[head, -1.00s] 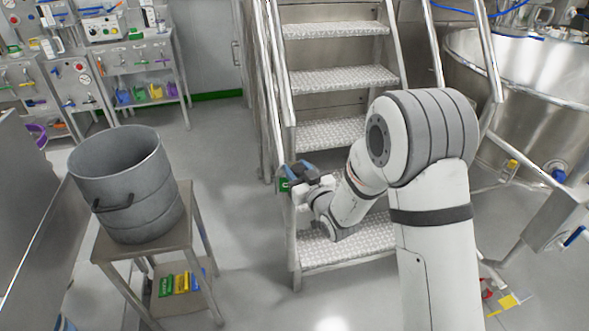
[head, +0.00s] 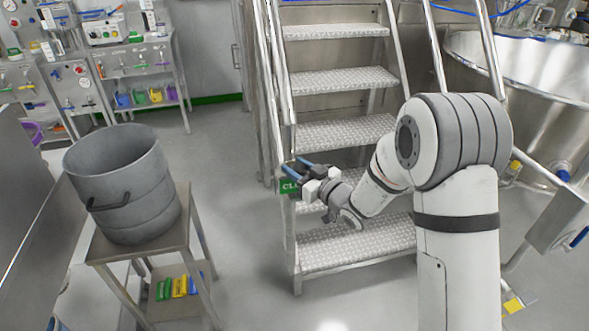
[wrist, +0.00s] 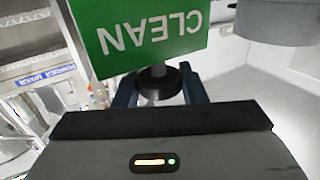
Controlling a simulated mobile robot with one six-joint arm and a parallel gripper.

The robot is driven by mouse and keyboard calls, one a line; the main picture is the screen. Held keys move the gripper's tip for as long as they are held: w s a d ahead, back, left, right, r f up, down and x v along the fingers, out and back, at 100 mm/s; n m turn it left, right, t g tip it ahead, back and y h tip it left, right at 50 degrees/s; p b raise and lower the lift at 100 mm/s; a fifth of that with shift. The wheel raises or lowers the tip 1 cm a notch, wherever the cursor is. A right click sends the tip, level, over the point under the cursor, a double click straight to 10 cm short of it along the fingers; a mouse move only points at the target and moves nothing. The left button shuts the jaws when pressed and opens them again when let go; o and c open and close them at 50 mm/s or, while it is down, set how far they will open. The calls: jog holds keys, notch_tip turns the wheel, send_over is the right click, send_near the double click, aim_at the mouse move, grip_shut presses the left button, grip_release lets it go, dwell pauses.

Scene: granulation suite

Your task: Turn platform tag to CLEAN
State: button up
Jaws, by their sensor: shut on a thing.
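The platform tag (head: 289,187) is a green plate with white lettering at the left side of the metal steps. In the wrist view the tag (wrist: 148,38) reads CLEAN, upside down in the picture, and fills the top middle. A round black knob (wrist: 160,82) sits just below it, between my blue fingers. My gripper (head: 298,170) is at the tag, partly in front of it. In the wrist view my gripper (wrist: 160,92) has a finger on each side of the knob and is shut on the tag by this knob. The tag's back is hidden.
Metal steps (head: 345,133) with handrails rise behind my gripper. A grey drum (head: 125,190) stands on a small metal stand (head: 180,235) at left, with coloured items (head: 178,287) on its lower shelf. Open floor lies between stand and steps. A large steel vessel (head: 525,70) is at right.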

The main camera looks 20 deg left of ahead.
jog(key=o, duration=1)
jog(key=shift+s+a, duration=0.1)
jog(key=v, duration=0.7)
jog(key=shift+s+d, duration=0.2)
jog(key=shift+d, duration=0.15)
